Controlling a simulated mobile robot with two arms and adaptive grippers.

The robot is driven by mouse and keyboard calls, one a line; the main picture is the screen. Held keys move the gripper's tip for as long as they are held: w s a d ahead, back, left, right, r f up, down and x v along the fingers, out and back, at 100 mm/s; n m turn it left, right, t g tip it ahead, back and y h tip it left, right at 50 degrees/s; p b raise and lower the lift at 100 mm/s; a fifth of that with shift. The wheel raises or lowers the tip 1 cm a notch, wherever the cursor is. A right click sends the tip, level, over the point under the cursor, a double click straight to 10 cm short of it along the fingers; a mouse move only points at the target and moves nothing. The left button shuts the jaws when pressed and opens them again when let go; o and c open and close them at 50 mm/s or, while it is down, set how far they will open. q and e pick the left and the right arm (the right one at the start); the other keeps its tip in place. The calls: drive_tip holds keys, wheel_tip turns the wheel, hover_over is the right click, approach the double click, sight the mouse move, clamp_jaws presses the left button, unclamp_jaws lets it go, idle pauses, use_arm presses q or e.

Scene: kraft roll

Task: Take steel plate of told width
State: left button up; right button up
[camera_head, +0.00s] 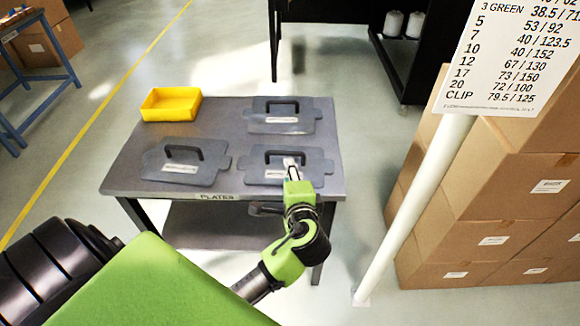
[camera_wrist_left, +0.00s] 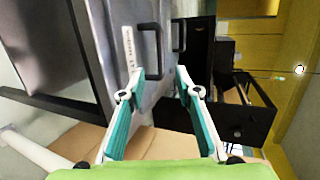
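Three grey steel plates with black handles and white labels lie on the table: the back plate (camera_head: 262,124), the left plate (camera_head: 207,177) and the front right plate (camera_head: 318,166). The label writing is too small to read. My left gripper (camera_head: 292,164) is over the front right plate, at its handle. In the left wrist view my left gripper (camera_wrist_left: 163,72) is open, its fingers apart, with the black handle (camera_wrist_left: 150,27) ahead between the tips; contact cannot be told. A second handle (camera_wrist_left: 178,36) shows beyond. My right gripper is not in view.
The table (camera_head: 225,115) has a front strip marked PLATES and a yellow bin (camera_head: 171,104) at its back left. A white post (camera_head: 415,205) with a number sign (camera_head: 510,50) stands at right, before stacked cardboard boxes (camera_head: 500,190). A blue frame (camera_head: 62,55) is at far left.

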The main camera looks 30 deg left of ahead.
sight(285, 154)
use_arm(q)
drive_tip(key=x, duration=0.8)
drive_tip(key=shift+w+a+f+p, duration=0.1)
drive_tip(key=shift+w+a+p, duration=0.2)
drive_tip(key=shift+w+p, duration=0.1)
drive_tip(key=shift+x, duration=2.1)
drive_tip(key=shift+d+f, duration=0.1)
drive_tip(key=shift+d, duration=0.05)
clamp_jaws()
drive_tip(key=shift+w, duration=0.1)
